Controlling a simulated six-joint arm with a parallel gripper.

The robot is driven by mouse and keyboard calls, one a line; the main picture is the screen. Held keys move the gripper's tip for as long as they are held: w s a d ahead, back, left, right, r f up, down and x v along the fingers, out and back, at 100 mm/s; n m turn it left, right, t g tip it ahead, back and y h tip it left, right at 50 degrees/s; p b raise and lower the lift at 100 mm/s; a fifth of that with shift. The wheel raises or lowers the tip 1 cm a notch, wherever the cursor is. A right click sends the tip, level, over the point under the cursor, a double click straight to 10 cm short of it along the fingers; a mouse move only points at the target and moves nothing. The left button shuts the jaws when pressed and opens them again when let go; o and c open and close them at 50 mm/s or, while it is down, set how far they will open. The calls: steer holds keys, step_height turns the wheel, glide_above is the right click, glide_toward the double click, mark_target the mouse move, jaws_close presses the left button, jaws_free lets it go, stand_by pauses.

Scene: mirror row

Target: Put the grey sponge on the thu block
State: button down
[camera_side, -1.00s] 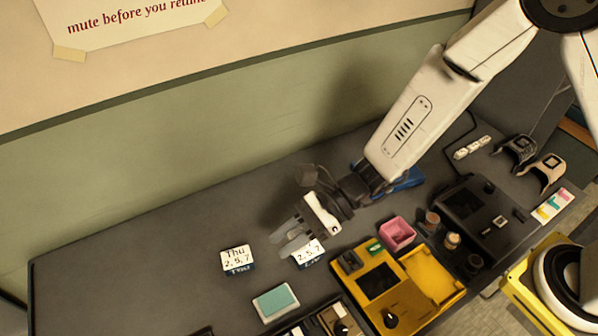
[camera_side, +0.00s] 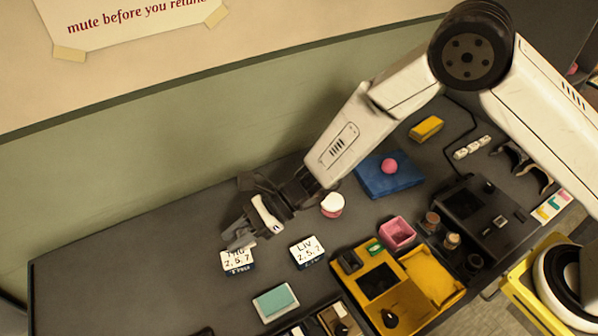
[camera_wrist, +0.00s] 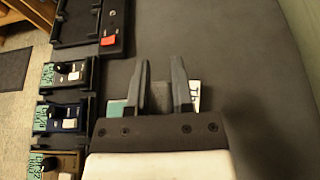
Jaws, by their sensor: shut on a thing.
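The Thu block (camera_side: 238,262) is a white-topped block with a dark front, at the left of the table in the side view. My gripper (camera_side: 236,238) is over its back edge and covers part of the word. In the wrist view my gripper (camera_wrist: 161,62) is shut on the grey sponge (camera_wrist: 160,98), which shows between the two fingers. A corner of the Thu block (camera_wrist: 195,96) shows just right of the right finger there. I cannot make out the sponge apart from the fingers in the side view, nor tell whether it touches the block.
The similar Liv block (camera_side: 308,252) stands to the right. A teal-topped block (camera_side: 275,302) lies in front. A yellow device (camera_side: 385,282) is at front right. The table's left end is clear.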

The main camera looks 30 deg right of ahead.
steer(key=shift+w+a+f, duration=0.3)
steer(key=shift+w+f, duration=0.15)
steer(key=shift+f, duration=0.2)
steer(key=shift+w+a+f, duration=0.35)
steer(key=shift+w+f, duration=0.05)
steer(key=shift+f, duration=0.25)
steer(key=shift+w+a+f, duration=0.3)
steer(key=shift+w+f, duration=0.15)
steer(key=shift+f, duration=0.2)
steer(key=shift+w+a+f, duration=0.1)
steer(key=shift+w+f, duration=0.05)
steer(key=shift+f, duration=1.65)
steer(key=shift+f, duration=0.15)
steer(key=c, duration=0.5)
jaws_free()
